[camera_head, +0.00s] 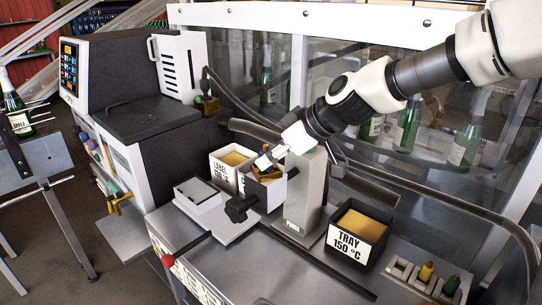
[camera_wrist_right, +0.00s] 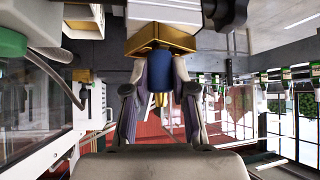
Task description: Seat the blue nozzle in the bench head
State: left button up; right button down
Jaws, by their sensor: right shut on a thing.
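The blue nozzle (camera_wrist_right: 159,72) shows in the right wrist view, upright in the picture between the two fingers of my right gripper (camera_wrist_right: 160,88), which is shut on it. A brass tip shows at its lower end. The brass block of the bench head (camera_wrist_right: 160,38) is right against its upper end in the picture; I cannot tell whether the nozzle is inside it or only touching. In the head view my right gripper (camera_head: 268,162) is beside the grey bench column (camera_head: 304,195), and the nozzle is hidden there. My left gripper is not in view.
A dark tray labelled 150 °C (camera_head: 358,232) stands right of the column. A rack at the front right holds a yellow nozzle (camera_head: 427,271) and a green nozzle (camera_head: 452,285). A pale labelled bin (camera_head: 224,176) and a white box (camera_head: 197,195) stand left. A cable curves behind.

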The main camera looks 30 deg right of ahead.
jog(key=shift+f+b, duration=0.45)
jog(key=shift+f, duration=0.05)
jog(key=c, duration=0.9)
grip_release()
jog(key=shift+a, duration=0.15)
